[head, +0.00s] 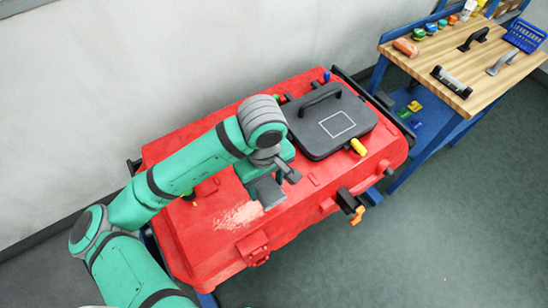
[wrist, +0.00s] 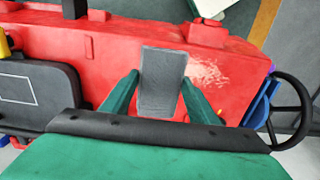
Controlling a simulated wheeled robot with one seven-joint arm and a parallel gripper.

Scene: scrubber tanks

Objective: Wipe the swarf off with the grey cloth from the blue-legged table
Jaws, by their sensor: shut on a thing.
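My gripper (head: 272,180) is over the red tank body, and its two green fingers (wrist: 160,79) are shut on a flat grey cloth (wrist: 162,92). The cloth also shows in the head view (head: 267,193). I cannot tell whether it touches the red top. A pale, speckled patch of swarf (head: 237,215) lies on the red top, just left of and below the cloth. In the wrist view the swarf (wrist: 206,76) is just right of the cloth. The blue-legged table (head: 455,85) with a wooden top stands at the upper right.
A black lid with a handle (head: 325,122) stands up from the red top, right of my gripper. A yellow knob (head: 357,146) and an orange-tipped lever (head: 351,206) stick out nearby. Several tools and a blue basket (head: 524,36) are on the table. The floor at lower right is clear.

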